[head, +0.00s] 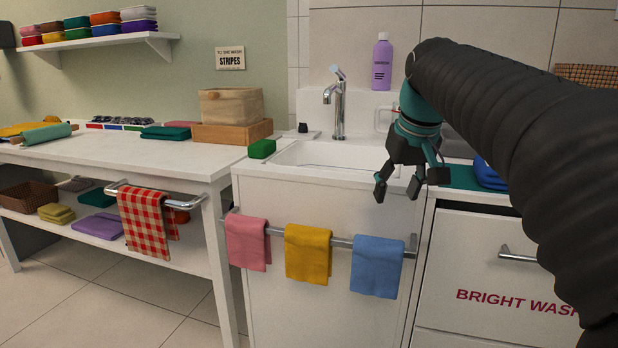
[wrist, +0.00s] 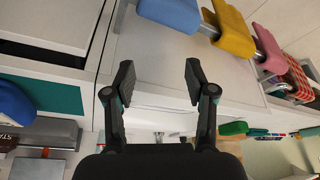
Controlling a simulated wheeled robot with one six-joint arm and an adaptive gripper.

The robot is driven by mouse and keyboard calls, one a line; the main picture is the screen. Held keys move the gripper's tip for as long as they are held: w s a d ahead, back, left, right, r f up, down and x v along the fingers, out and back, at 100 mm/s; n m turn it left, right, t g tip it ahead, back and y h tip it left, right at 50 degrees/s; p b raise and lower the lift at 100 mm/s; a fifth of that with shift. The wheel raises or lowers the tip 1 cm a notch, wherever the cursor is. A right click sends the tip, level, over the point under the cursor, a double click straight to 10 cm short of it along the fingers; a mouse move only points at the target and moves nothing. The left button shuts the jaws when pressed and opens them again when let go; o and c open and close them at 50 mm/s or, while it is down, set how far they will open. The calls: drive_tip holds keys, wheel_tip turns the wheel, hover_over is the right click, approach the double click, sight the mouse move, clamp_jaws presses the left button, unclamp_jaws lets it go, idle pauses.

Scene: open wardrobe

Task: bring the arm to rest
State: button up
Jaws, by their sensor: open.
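My gripper (head: 408,188) hangs in front of the sink cabinet, near the right end of the sink's front edge, in the head view. Its fingers point down and are spread apart, with nothing between them. The wrist view shows the two fingers (wrist: 158,85) open and empty, with the white cabinet front beyond them. My black-sleeved arm comes in from the right side of the head view and hides part of the right-hand counter and the drawer front.
Pink (head: 247,243), yellow (head: 308,253) and blue (head: 377,266) cloths hang on the cabinet rail below my gripper. A tap (head: 338,105) and a purple bottle (head: 382,62) stand behind the sink (head: 325,154). A drawer (head: 480,265) is at right. The floor at front left is clear.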

drive_tip(key=s+f+m+t+p, duration=0.1)
drive_tip(key=s+f, duration=1.9)
drive_tip(key=s, duration=0.3)
drive_tip(key=shift+s+m+h, duration=0.3)
drive_tip(key=shift+m, duration=0.1)
idle(0.5)
